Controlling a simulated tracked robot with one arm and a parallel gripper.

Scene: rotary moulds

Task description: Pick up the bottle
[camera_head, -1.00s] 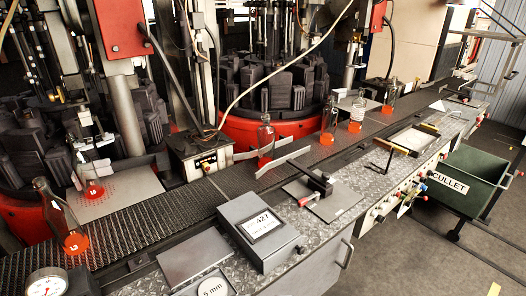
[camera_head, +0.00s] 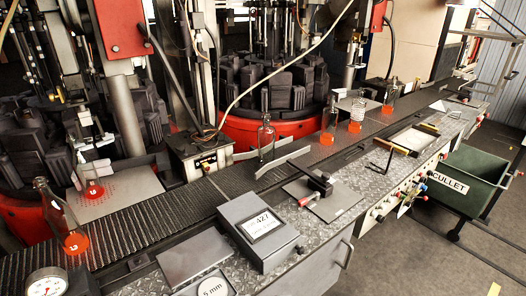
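Several clear glass bottles with orange lower parts stand upright along the conveyor (camera_head: 140,222). One bottle (camera_head: 70,222) is at the near left. A bottle (camera_head: 266,140) in the middle stands between two light metal guide plates (camera_head: 284,163) and shows no orange at its base. Farther right stand a bottle (camera_head: 329,124), another bottle (camera_head: 357,113) and a far bottle (camera_head: 390,97). One more orange-based bottle (camera_head: 92,183) stands on a perforated plate (camera_head: 122,190) at the left. My gripper is not seen in this view.
Moulding machines with red bases (camera_head: 285,127) line the back. On the near bench are a box labelled 427 (camera_head: 262,232), a black-handled tool (camera_head: 316,183) and a gauge (camera_head: 46,282). A green CULLET bin (camera_head: 468,180) stands right. A cable (camera_head: 285,62) hangs across the middle.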

